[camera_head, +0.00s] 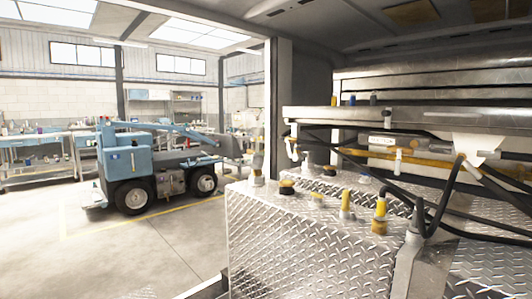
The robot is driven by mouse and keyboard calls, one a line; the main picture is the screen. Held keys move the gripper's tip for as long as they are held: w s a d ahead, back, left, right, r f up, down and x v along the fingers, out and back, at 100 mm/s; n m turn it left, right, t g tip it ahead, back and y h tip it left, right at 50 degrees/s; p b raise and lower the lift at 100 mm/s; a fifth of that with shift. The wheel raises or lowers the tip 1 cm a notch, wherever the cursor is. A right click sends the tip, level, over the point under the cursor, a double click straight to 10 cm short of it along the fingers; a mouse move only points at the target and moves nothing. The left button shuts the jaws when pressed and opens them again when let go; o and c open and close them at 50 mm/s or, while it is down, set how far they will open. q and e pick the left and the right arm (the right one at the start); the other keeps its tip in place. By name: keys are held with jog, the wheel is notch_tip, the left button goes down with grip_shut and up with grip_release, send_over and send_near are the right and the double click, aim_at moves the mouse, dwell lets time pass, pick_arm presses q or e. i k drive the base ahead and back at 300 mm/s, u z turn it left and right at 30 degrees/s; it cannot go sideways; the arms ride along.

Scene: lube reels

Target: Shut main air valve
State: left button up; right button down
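I cannot pick out the main air valve for certain. A yellow-topped fitting (380,215) with a hose stands on top of a diamond-plate metal box (285,240) at the right. A yellow upright piece (346,203) stands to its left on the same box. A small white fitting (292,148) hangs at the left end of the metal shelf above. A yellow horizontal pipe (425,160) runs under that shelf, partly hidden by black hoses. The position of any valve handle is too small to tell. Neither of my grippers shows in this view.
Black hoses (447,198) loop in front of the shelf (400,117) at the right. Several caps stand on the box top. A blue wheeled machine (150,165) stands at the left, before workbenches (35,150). The floor (140,255) at the front left is clear.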

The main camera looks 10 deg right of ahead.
aim_at(288, 150)
jog(key=u, duration=0.4)
jog(key=i, duration=0.85)
